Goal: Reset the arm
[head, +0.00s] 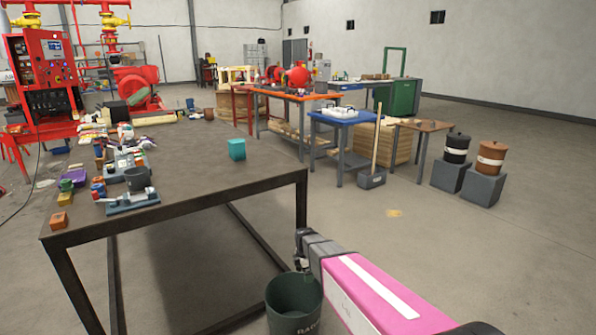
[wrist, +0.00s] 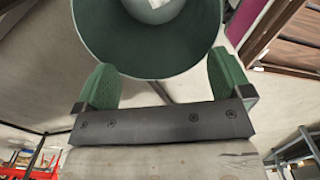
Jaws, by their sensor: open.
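My gripper (wrist: 162,95) is open, with its two green finger pads set wide apart in the wrist view. Nothing is between the pads. A dark green bucket (wrist: 160,55) fills the top of the wrist view, just past the fingertips, and its inside shows. In the head view the same bucket (head: 294,304) stands on the floor by the table's right side. My pink and grey arm reaches in from the bottom right of the head view, and its end is close above the bucket. The fingers are hard to make out there.
A red pump panel (head: 40,75) stands behind. A blue-topped table (head: 342,117) and two drums on blocks stand to the right.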

